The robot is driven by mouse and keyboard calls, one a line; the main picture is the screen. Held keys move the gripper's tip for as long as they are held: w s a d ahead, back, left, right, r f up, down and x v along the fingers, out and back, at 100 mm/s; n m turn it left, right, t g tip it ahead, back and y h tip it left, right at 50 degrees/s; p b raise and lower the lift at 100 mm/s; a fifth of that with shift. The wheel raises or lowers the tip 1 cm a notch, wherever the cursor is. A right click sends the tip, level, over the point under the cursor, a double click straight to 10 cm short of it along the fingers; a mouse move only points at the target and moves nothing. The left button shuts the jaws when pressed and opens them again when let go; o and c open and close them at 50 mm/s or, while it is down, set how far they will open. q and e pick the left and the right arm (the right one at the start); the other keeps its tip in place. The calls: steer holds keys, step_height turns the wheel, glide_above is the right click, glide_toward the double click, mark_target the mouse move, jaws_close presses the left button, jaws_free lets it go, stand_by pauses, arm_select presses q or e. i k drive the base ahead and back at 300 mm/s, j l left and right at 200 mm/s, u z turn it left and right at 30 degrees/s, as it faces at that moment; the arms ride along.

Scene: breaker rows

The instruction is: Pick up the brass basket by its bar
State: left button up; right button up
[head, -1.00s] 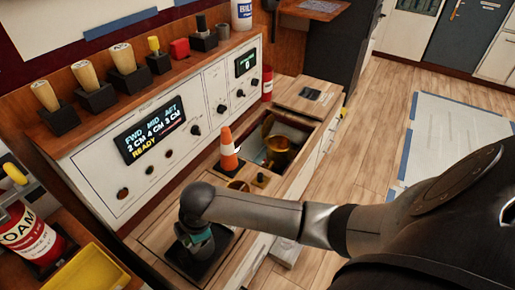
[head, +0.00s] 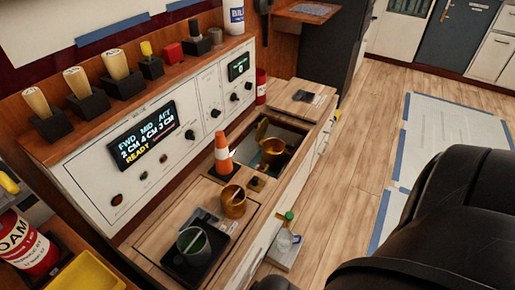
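A brass, bucket-shaped vessel (head: 272,151) sits in the open well (head: 293,137) of the counter, beyond the traffic cone. A second brass cup (head: 233,205), with a thin stick across it, stands on the counter nearer to me. I cannot clearly make out a bar on either, so I cannot tell for sure which is the basket. Neither of my grippers is in the head view.
A grey-green cup (head: 194,245) is on a black tray (head: 206,272) in front.

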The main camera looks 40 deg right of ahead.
mark_target(233, 197)
steer(key=z, duration=1.05)
